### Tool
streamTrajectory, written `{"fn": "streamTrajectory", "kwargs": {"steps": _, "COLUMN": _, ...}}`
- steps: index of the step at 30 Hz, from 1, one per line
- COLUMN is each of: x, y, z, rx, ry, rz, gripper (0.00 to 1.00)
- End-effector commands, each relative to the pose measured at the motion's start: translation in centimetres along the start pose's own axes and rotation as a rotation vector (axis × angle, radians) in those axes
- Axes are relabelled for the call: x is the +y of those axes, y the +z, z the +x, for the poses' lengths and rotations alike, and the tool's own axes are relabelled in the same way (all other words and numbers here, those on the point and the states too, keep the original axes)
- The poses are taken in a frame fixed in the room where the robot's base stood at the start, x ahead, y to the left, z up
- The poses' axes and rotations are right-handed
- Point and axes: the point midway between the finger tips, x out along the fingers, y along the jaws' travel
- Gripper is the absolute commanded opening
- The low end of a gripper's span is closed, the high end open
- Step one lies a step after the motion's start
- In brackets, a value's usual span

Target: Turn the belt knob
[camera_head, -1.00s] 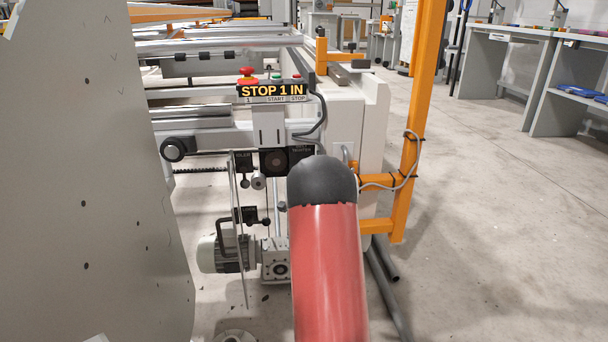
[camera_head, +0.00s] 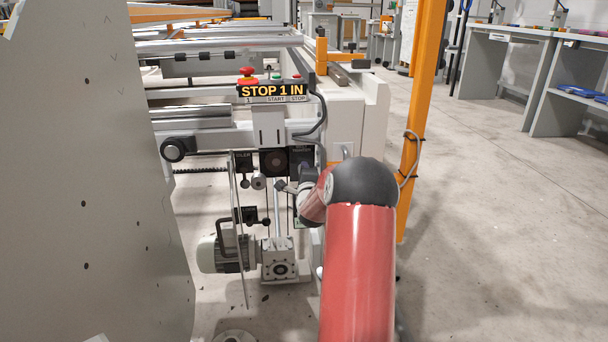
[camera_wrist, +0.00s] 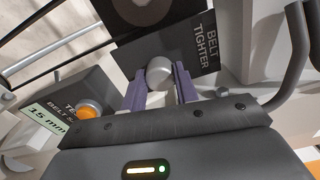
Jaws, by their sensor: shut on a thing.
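The belt knob (camera_wrist: 159,70) is a round, pale grey knob on a dark plate (camera_wrist: 207,42) lettered "BELT TIGHTER" in the wrist view. My gripper (camera_wrist: 160,88) is shut on it, with one purplish finger on each side. The knob's round end shows between the fingertips. In the head view my gripper (camera_head: 284,186) is at the machine's end panel, below the dark plate (camera_head: 301,160). I cannot make out the knob there.
An orange post (camera_head: 417,110) stands at right. In the wrist view an orange button (camera_wrist: 88,110) sits beside a "15 mm" display (camera_wrist: 48,118). Open floor lies right.

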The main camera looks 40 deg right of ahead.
Motion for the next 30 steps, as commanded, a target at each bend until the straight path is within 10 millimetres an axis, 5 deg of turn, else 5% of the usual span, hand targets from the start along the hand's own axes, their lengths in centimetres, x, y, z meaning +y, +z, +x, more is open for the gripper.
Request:
{"fn": "streamTrajectory", "kwargs": {"steps": 26, "x": 0.03, "y": 0.12, "z": 0.02, "rx": -0.002, "ry": 0.001, "rz": 0.151, "gripper": 0.07}}
{"fn": "streamTrajectory", "kwargs": {"steps": 27, "x": 0.03, "y": 0.12, "z": 0.02, "rx": -0.002, "ry": 0.001, "rz": 0.151, "gripper": 0.35}}
{"fn": "streamTrajectory", "kwargs": {"steps": 30, "x": 0.02, "y": 0.1, "z": 0.02, "rx": -0.001, "ry": 0.001, "rz": 0.15, "gripper": 0.48}}
